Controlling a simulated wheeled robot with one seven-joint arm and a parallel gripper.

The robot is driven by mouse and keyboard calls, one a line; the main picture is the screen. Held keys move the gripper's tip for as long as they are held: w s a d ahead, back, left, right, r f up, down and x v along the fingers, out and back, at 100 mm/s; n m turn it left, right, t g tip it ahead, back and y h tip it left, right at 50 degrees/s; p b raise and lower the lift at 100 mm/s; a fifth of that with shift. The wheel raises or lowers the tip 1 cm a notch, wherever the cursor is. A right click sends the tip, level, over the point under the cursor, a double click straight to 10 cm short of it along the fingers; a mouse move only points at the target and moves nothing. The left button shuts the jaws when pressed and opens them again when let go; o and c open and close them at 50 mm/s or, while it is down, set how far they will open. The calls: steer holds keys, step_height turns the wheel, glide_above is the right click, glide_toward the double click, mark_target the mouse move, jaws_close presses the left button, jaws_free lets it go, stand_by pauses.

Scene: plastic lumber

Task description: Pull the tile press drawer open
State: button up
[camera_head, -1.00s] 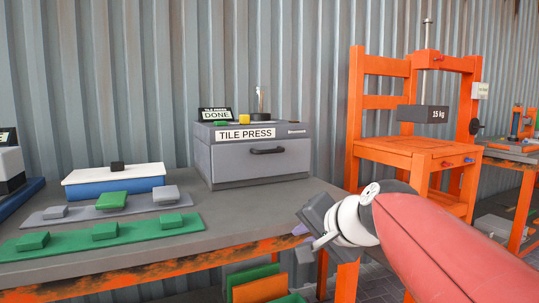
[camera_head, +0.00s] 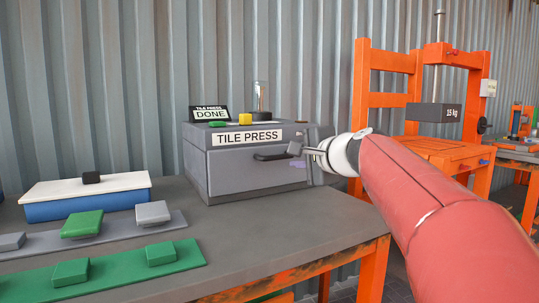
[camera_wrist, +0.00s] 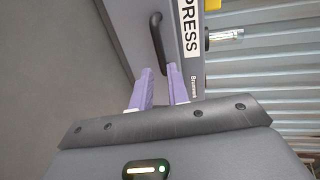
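The tile press (camera_head: 230,185) is a grey box on the table against the corrugated wall, with a "TILE PRESS" label on its front. Its drawer front is flush with the box, so the drawer looks closed. The black bar handle (camera_head: 270,157) runs across the drawer front; it also shows in the wrist view (camera_wrist: 156,38). My gripper (camera_wrist: 163,72) has two purple fingers, spread apart with a gap between them. They point toward the handle's near end. In the head view my gripper (camera_head: 297,149) is at the right of the handle. Whether the fingertips touch the handle is unclear.
A "DONE" sign (camera_head: 211,114), green and yellow buttons and a glass tube stand on the press. A white-topped blue box (camera_head: 60,201) and green and grey tiles on boards lie left. An orange frame press (camera_head: 390,95) stands right.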

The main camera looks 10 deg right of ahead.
mark_target(282, 157)
steer(key=p+x, duration=0.1)
steer(key=x, duration=0.7)
steer(key=shift+w, duration=0.1)
jaws_close()
